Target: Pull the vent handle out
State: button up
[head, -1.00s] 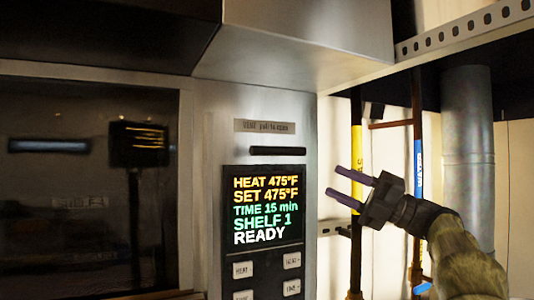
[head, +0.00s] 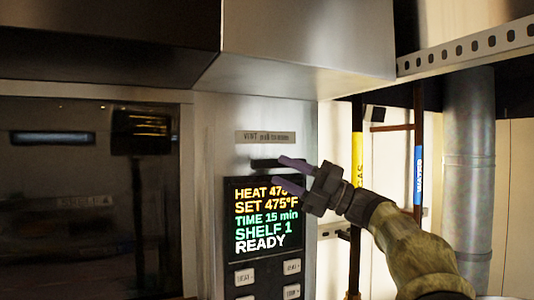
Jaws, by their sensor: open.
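The vent handle is a short dark horizontal bar (head: 264,162) on the steel oven panel, just under a small label plate (head: 265,137) that reads VENT. My gripper (head: 282,171) is in front of the panel at the handle's right end, its two purple fingers pointing left. The fingers are apart with nothing seen between them. The upper finger overlaps the right part of the handle in the picture and hides it. I cannot tell whether it touches the handle.
The display (head: 266,215) reads READY below the handle, with buttons (head: 245,277) under it. The dark oven window (head: 80,190) is at left. A steel hood (head: 300,45) juts out above. Yellow (head: 357,160) and blue-marked pipes (head: 418,170) stand at right.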

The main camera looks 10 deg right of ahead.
aim_at(272, 167)
jog(key=p+x, duration=0.2)
jog(key=x, duration=0.3)
grip_shut()
